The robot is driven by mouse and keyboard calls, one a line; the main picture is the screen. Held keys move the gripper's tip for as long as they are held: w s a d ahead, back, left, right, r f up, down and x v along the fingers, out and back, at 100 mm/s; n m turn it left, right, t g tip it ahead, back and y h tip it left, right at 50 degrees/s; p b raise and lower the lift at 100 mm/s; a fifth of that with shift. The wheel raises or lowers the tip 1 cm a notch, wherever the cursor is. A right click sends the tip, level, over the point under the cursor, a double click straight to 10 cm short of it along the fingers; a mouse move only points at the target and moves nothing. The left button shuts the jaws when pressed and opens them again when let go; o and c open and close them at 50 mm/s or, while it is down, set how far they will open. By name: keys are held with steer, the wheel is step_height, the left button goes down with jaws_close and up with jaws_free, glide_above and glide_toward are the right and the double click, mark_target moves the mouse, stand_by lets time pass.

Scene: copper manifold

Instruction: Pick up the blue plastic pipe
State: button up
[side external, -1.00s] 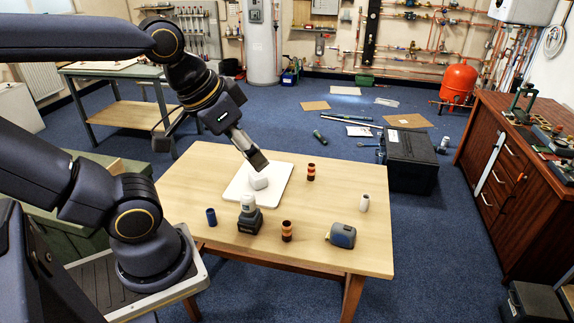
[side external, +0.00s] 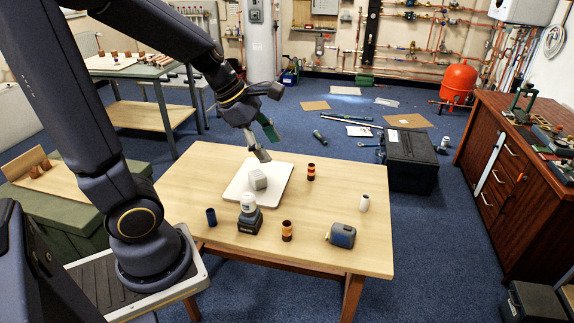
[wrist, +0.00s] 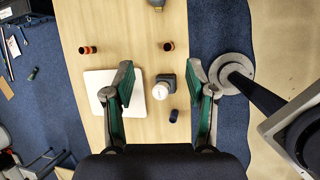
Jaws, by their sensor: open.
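The blue plastic pipe (side external: 211,217) is a short dark-blue tube standing upright near the left front edge of the wooden table. In the wrist view the pipe (wrist: 174,116) shows small, near the right finger and below the battery-like block. My gripper (side external: 262,154) is above the back of the white board, away from the pipe. In the wrist view my gripper (wrist: 160,66) has its two green-lined fingers spread wide, with nothing held between them.
A white-topped dark block (side external: 250,218) stands right of the pipe. Bare table (side external: 190,178) lies behind the pipe.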

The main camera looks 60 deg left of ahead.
steer(key=s+a+f+n+g+y, duration=0.1)
steer(key=s+a+f+n+g, duration=0.1)
steer(key=a+f+n, duration=0.65)
steer(key=n+g+y, duration=0.1)
steer(key=n+g, duration=0.2)
steer(key=n, duration=0.2)
glide_above(210, 212)
step_height(210, 212, down, 6)
steer(key=f, duration=1.1)
steer(key=shift+w+d, duration=0.15)
steer(key=shift+d, duration=0.15)
step_height(210, 212, down, 6)
steer(key=shift+a+f, duration=0.15)
steer(key=shift+f, duration=0.05)
steer(key=c, duration=1)
